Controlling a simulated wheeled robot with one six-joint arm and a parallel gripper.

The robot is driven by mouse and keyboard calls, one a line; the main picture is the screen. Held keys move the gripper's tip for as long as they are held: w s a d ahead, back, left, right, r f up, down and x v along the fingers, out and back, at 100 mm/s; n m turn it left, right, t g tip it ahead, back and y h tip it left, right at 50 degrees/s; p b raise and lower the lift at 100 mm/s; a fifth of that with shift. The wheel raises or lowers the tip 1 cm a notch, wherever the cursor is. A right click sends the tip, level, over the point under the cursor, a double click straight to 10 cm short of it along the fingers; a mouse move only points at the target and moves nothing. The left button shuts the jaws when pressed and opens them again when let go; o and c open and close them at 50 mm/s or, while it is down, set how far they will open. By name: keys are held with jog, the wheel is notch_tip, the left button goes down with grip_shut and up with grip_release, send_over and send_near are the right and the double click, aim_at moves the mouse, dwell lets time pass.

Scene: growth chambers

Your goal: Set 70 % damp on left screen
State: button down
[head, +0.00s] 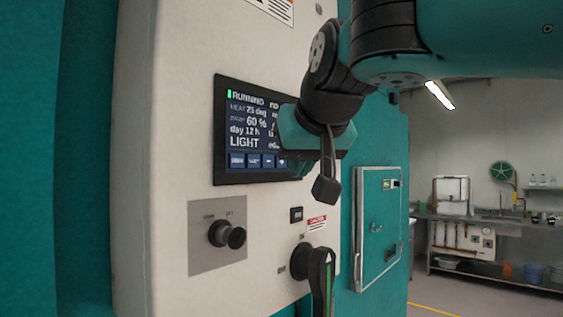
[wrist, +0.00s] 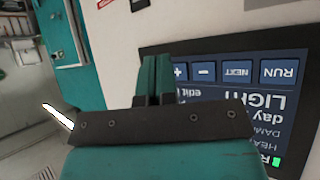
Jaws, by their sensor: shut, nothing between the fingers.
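The screen (head: 222,130) is set in a pale panel and lit. In the wrist view the screen appears upside down, with plus (wrist: 180,72) just right of my gripper's fingertips (wrist: 153,66). The fingers are shut and empty. Contact with the panel cannot be told. The "edit" line is partly hidden.
Below the screen are a black knob (head: 227,234) on a grey plate, a small black switch (head: 296,215) and a large handle (head: 320,280). A small door (head: 377,225) is on the teal wall to the right. A bench (head: 490,225) stands far back, with open floor before it.

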jog(key=shift+w+a, duration=0.1)
jog(key=shift+w+a+p, duration=0.2)
jog(key=shift+a+p, duration=0.05)
jog(key=shift+p, duration=0.05)
jog(key=shift+w+a, duration=0.15)
jog(key=shift+a, duration=0.1)
dwell(0.8)
jog(key=shift+d, duration=0.15)
jog(key=shift+s+d, duration=0.4)
jog(key=shift+d, duration=0.05)
jog(key=s+d+b, duration=0.1)
jog(key=d, duration=0.1)
jog(key=s+d+b, duration=0.1)
jog(key=s+d, duration=0.1)
jog(key=shift+b, duration=0.35)
dwell(0.7)
